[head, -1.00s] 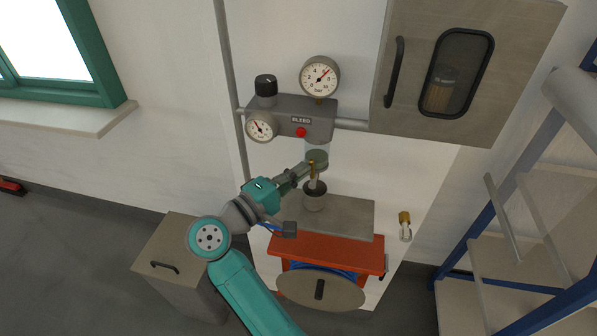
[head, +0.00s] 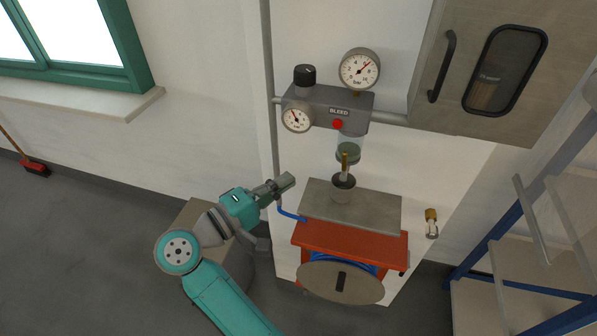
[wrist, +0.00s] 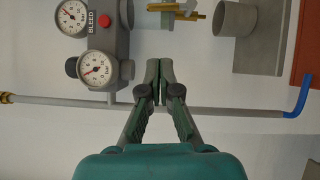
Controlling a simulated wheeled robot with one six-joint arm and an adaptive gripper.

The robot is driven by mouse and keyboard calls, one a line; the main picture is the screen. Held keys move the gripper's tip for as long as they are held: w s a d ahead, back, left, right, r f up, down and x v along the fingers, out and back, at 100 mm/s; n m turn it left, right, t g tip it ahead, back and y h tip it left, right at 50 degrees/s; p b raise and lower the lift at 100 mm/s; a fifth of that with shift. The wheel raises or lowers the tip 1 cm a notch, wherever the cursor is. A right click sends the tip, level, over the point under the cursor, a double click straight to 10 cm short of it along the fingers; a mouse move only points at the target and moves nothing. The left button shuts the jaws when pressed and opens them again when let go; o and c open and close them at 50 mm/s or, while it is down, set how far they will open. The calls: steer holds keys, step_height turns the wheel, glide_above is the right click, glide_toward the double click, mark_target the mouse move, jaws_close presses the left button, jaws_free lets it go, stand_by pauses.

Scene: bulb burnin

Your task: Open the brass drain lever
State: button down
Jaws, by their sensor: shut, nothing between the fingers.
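The brass drain lever (head: 345,160) is below the clear bowl (head: 348,148) of the grey unit marked BLEED, and above the grey cup (head: 343,190). It looks roughly upright, in line with the drain.
A grey shelf plate (head: 385,213) holds the cup, above a red hose reel bracket (head: 350,245). A grey pipe and blue hose (wrist: 298,98) run past my fingers in the wrist view. A grey cabinet (head: 425,118) is at upper right. Open floor lies left.

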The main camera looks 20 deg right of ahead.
steer(key=shift+v, duration=0.95)
steer(key=s+d+f+n+t+y, duration=0.1)
steer(key=s+d+f+n+t, duration=0.15)
steer(key=s+n+t, duration=0.6)
steer(key=s+d+f+n+t+y, duration=0.1)
steer(key=s+d+n+t, duration=0.2)
steer(key=n, duration=1.1)
steer(key=s+d+f+n+t+y, duration=0.15)
steer(key=s+d+n+t, duration=0.4)
steer(key=n, duration=0.55)
steer(key=s+a+f+n+g+y, duration=0.1)
steer(key=s+f+n+g+y, duration=0.3)
steer(key=s+n, duration=0.7)
steer(key=s+a+f+n+g+y, duration=0.2)
steer(key=s+f+n+y, duration=0.6)
steer(key=n, duration=1.4)
steer(key=s+g+y, duration=0.2)
steer(key=s, duration=0.1)
steer(key=shift+f+n+g, duration=0.2)
steer(key=shift+n+g, duration=0.1)
steer(key=shift+n, duration=0.05)
